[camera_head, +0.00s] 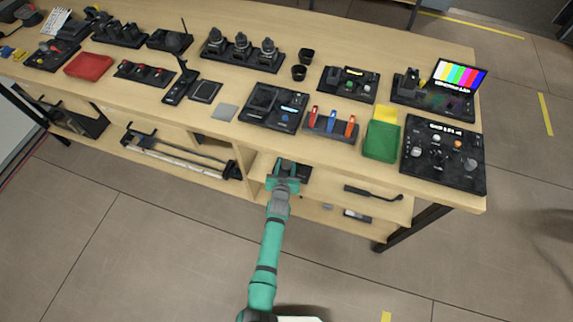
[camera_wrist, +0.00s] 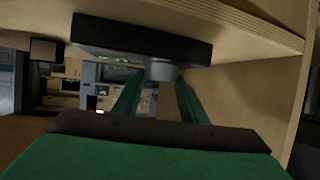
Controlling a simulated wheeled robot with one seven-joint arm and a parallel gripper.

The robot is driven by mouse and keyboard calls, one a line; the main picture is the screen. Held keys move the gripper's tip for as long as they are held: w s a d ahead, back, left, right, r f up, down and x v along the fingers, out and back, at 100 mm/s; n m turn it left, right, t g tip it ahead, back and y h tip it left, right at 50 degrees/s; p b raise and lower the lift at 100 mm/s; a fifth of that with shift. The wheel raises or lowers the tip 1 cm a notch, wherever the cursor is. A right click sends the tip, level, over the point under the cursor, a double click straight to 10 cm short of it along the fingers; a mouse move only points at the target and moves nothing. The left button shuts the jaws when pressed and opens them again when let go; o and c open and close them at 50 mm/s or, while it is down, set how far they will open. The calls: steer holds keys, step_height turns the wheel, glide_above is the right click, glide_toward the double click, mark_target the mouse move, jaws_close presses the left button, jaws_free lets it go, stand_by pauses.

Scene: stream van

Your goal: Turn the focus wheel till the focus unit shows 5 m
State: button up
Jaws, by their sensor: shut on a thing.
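My gripper (camera_head: 286,165) reaches in at the open shelf under the table's front edge. In the wrist view, its two green fingers (camera_wrist: 160,84) stand on either side of a short grey round knob, which appears to be the focus wheel (camera_wrist: 163,71), and are shut on it. The knob sits on a flat dark box, likely the focus unit (camera_wrist: 140,42). A dark part of this box (camera_head: 304,173) shows beside my gripper in the head view, mostly hidden. No distance reading on it can be made out.
The table top (camera_head: 215,75) above carries several devices. A black handled tool (camera_head: 372,193) lies on the shelf to the right. A wooden panel (camera_wrist: 250,90) stands close on the right in the wrist view. The floor (camera_head: 150,240) in front is clear.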

steer(key=shift+f, duration=0.2)
steer(key=o, duration=1.1)
steer(key=shift+c, duration=0.2)
steer(key=shift+r, duration=0.1)
steer(key=shift+s+r, duration=0.1)
